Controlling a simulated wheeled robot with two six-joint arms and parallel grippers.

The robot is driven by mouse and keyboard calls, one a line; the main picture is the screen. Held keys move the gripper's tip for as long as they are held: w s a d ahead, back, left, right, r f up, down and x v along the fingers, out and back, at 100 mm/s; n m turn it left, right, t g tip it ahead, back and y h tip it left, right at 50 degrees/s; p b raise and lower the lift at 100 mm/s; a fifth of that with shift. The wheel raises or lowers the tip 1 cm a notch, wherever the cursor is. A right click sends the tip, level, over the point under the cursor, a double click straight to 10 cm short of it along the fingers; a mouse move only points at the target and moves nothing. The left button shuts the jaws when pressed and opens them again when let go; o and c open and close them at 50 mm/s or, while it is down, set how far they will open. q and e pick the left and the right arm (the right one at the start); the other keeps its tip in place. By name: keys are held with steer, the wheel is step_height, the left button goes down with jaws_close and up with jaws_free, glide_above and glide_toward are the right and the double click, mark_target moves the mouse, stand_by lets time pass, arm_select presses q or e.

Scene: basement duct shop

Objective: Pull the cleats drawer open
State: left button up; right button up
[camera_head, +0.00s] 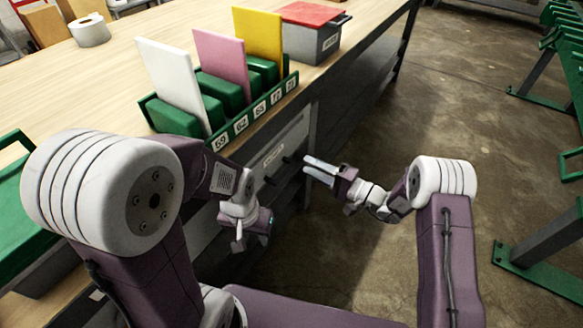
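A grey drawer front (262,172) with a small white label (273,155) sits under the workbench's front edge, behind my arms. Dark handle parts stick out of it near the label. The label is too small to read, and the drawer looks flush with the bench. My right gripper (308,168) is in front of the drawer, its two pale fingers pointing left toward the handle. The fingers look slightly apart, with nothing between them and a gap to the handle. My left gripper (240,242) hangs low before the bench, pointing down; its finger opening is hidden by the angle.
On the workbench (130,25) stands a green numbered rack (240,125) holding white, pink and yellow panels. A grey box with a red lid (312,30) and a tape roll (90,30) are also there. Green metal stands (545,260) are at right. The floor (440,110) between is clear.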

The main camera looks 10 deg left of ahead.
steer(key=b, duration=0.3)
glide_toward(285, 172)
steer(key=a, duration=0.1)
steer(key=b+x, duration=0.1)
steer(key=x, duration=0.5)
steer(key=b+x, duration=0.1)
steer(key=x, duration=0.2)
steer(key=shift+w+f+b, duration=0.2)
steer(key=shift+f+b, duration=0.15)
jaws_close()
stand_by(0.6)
